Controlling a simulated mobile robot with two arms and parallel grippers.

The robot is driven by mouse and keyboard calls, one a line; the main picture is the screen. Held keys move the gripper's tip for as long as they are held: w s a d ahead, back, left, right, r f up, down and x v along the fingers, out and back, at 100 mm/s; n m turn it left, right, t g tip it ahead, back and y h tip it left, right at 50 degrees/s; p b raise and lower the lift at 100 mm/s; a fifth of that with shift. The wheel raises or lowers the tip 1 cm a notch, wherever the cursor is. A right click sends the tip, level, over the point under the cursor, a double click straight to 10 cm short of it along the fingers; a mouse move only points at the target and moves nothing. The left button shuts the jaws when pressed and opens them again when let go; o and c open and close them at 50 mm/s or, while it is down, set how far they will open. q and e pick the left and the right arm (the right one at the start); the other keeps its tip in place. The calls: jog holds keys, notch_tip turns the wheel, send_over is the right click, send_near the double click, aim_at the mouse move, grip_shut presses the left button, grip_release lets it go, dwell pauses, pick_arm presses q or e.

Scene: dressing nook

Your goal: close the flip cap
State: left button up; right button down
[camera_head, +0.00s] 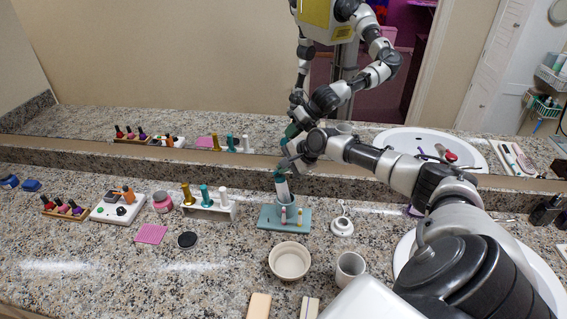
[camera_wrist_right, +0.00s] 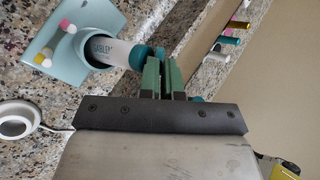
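A white bottle (camera_head: 283,190) with a teal top (camera_head: 279,176) stands in a pale teal holder (camera_head: 270,223) on the counter. In the right wrist view the bottle (camera_wrist_right: 105,50) carries printed lettering, and its teal cap (camera_wrist_right: 141,57) is beside my fingertips. Whether the flip lid is raised is hard to make out. My right gripper (camera_head: 287,158) is just above and behind the bottle top. Its green fingers (camera_wrist_right: 163,68) are close together, with nothing visibly held. Touch with the cap cannot be told. My left gripper is out of view.
A white cup (camera_head: 350,268), a cream bowl (camera_head: 290,260) and a small white round stand (camera_head: 342,226) are near the holder. A rack of bottles (camera_head: 208,205) stands left. A mirror (camera_head: 190,70) rises behind; a sink (camera_head: 545,285) lies right.

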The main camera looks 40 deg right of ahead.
jog(key=shift+s+a+f+t, duration=0.1)
jog(key=shift+s+f+t, duration=0.45)
jog(key=shift+t, duration=0.25)
jog(key=shift+s+f+n+t+b, duration=0.1)
jog(key=shift+f+n+t+b, duration=0.15)
jog(key=shift+t+b, duration=0.2)
jog(key=t+b, duration=0.1)
jog(key=b, duration=0.1)
jog(key=f+t+b, duration=0.1)
jog(key=b, duration=0.1)
jog(key=s+n+t+b, duration=0.1)
jog(key=b, duration=0.1)
jog(key=shift+a+f, duration=0.15)
jog(key=shift+f, duration=0.1)
jog(key=shift+r+t+b, duration=0.1)
jog(key=shift+t+b, duration=0.35)
jog(key=shift+b, duration=0.15)
jog(key=c, duration=1.3)
grip_release()
jog(key=v, duration=1)
jog(key=shift+s+r, duration=0.15)
jog(key=shift+s, duration=0.25)
